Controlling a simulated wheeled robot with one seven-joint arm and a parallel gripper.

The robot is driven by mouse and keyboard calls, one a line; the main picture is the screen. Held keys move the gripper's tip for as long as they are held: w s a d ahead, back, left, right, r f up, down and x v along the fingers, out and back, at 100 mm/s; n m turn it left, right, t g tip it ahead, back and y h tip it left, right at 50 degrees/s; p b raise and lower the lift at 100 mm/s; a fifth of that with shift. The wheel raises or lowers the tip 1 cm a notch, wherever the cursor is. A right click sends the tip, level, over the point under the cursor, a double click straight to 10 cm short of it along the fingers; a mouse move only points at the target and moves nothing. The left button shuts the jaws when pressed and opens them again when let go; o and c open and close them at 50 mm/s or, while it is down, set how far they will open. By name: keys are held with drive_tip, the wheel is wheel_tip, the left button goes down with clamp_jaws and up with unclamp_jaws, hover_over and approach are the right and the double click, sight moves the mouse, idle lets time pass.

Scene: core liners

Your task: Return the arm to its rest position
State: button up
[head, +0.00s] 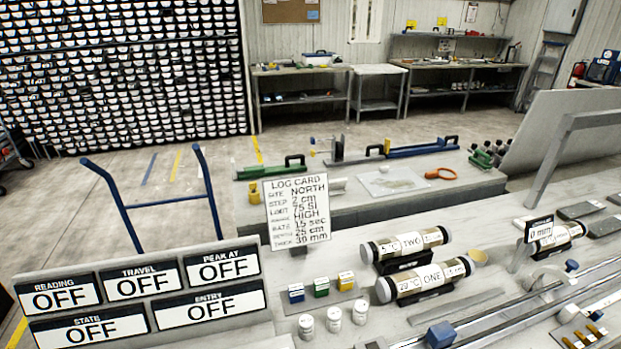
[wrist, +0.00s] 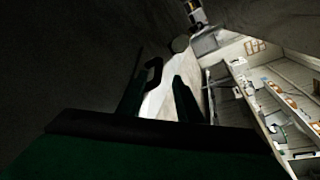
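My arm and gripper do not show in the head view. In the wrist view, two dark fingers of my gripper (wrist: 163,92) reach up from a wide dark green and black body at the bottom. A pale gap shows between the fingers, and I see nothing held in it. A dark looped shape (wrist: 153,72) shows by the left finger; the view is too dark to tell what it is.
In the head view, core tubes marked TWO (head: 410,243) and ONE (head: 425,280) lie on the near bench. A log card (head: 297,211) and a panel of OFF signs (head: 140,298) stand left. Open floor (head: 190,190) lies beyond; back workbenches (head: 450,72) line the wall.

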drive_tip(key=s+a+r+n+t+y, duration=0.2)
drive_tip(key=s+r+n+t+y, duration=0.4)
drive_tip(key=s+r+n, duration=0.9)
drive_tip(key=s+d+r+n+t+y, duration=0.1)
drive_tip(key=d+r+n+y, duration=0.2)
drive_tip(key=r+n, duration=0.7)
drive_tip(key=s+d+r+n+t+y, duration=0.1)
drive_tip(key=d+r+n+y, duration=0.3)
drive_tip(key=r+n, duration=0.5)
drive_tip(key=d+n+t, duration=0.1)
drive_tip(key=n, duration=0.4)
drive_tip(key=shift+s+r+y, duration=0.25)
drive_tip(key=shift+r+y, duration=0.05)
drive_tip(key=shift+r, duration=0.1)
